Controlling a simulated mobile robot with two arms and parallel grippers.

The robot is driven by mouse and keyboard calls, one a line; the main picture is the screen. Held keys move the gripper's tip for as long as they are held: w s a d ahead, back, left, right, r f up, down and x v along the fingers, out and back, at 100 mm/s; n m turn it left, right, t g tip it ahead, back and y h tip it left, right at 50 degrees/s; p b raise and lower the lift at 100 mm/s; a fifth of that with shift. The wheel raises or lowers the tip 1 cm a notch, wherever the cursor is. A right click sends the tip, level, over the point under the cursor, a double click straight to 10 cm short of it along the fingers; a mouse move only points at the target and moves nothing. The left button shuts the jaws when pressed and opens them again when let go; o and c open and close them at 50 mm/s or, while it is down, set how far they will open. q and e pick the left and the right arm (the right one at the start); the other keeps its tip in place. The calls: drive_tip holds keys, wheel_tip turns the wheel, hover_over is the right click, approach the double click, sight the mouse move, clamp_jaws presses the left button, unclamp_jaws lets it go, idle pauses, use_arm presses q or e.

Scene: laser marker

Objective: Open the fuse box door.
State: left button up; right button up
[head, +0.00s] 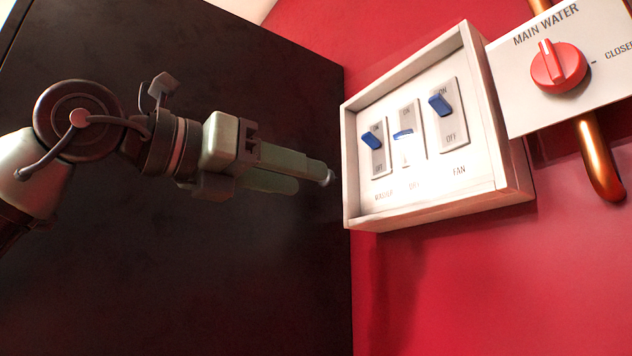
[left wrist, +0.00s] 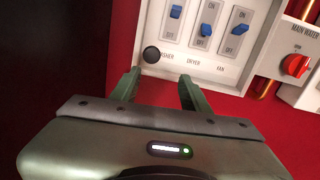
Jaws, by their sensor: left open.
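The fuse box (head: 435,208) is a white frame on the red wall. It holds three blue switches, labelled below, and also shows in the left wrist view (left wrist: 222,73). I cannot make out a separate door panel over the switches. A dark round knob (left wrist: 151,54) shows at the box's lower left in the left wrist view. A small round end also shows at my fingertips in the head view (head: 328,178). My left gripper (head: 318,172) is open, left of the box. In the left wrist view its fingers (left wrist: 159,76) are apart, with the knob just beyond them; contact is unclear. My right gripper is not in view.
A main water panel (head: 529,118) with a red knob (head: 558,67) is mounted right of the fuse box, with a copper pipe (head: 598,160) behind it. A large dark surface (head: 200,290) stands behind my left arm. The red wall below the box is clear.

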use_arm(q)
drive_tip(key=w+d+r+t+y+p, duration=0.1)
drive_tip(key=w+d+r+p, duration=0.1)
drive_tip(key=w+d+p, duration=0.1)
drive_tip(key=shift+w+d+n, duration=0.15)
drive_tip(key=shift+w+n, duration=0.15)
drive_tip(key=shift+w, duration=0.55)
drive_tip(key=shift+c, duration=0.4)
clamp_jaws()
idle(0.8)
